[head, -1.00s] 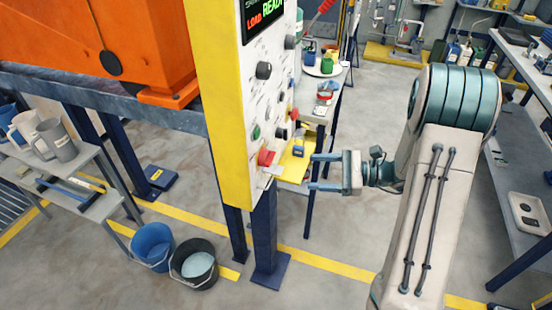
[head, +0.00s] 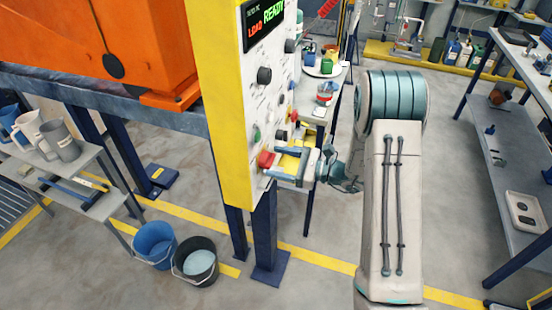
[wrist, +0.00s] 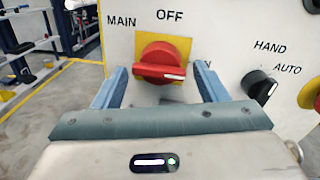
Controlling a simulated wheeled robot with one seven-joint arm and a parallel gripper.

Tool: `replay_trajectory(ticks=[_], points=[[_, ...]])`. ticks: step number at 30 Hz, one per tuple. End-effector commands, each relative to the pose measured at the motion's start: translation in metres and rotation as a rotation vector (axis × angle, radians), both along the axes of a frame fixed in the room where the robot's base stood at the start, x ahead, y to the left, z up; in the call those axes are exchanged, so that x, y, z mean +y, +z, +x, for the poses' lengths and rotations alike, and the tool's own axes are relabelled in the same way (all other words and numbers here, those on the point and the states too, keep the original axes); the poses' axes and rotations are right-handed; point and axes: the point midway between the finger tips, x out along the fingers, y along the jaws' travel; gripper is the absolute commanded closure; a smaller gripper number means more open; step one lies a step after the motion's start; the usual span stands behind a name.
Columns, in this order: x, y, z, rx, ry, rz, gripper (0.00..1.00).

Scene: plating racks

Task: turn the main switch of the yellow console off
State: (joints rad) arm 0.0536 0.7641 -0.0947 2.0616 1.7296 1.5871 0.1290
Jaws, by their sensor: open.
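The yellow console (head: 225,110) has a white front panel. Its main switch is a red knob on a yellow plate; it shows in the wrist view (wrist: 160,62) and low on the panel in the head view (head: 266,159). "MAIN" and "OFF" are printed above the switch. A label at its right is mostly hidden behind a finger, with only an "N" showing. The knob's white mark points right, towards that label. My gripper (wrist: 163,80) is open, with a blue finger on either side of the knob. I cannot tell whether either finger touches it.
A black HAND/AUTO selector (wrist: 260,86) sits just right of my right finger, with another yellow-backed control (wrist: 312,92) beyond. Two buckets (head: 195,262) stand on the floor at lower left. A grey shelf unit (head: 515,175) stands at right.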

Motion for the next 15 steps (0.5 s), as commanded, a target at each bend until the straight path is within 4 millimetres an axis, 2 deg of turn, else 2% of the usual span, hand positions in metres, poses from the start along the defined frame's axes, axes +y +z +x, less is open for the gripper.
replay_trajectory(ticks=[5, 13, 14, 15], points=[[0.0114, 0.0003, 0.0031, -0.001, 0.000, 0.000, 0.34], [0.0126, -0.0002, 0.0035, -0.001, 0.000, 0.000, 0.34], [0.0126, -0.0002, 0.0035, -0.001, 0.000, 0.000, 0.39], [0.0125, -0.0002, 0.0035, -0.001, 0.000, 0.000, 0.50]])
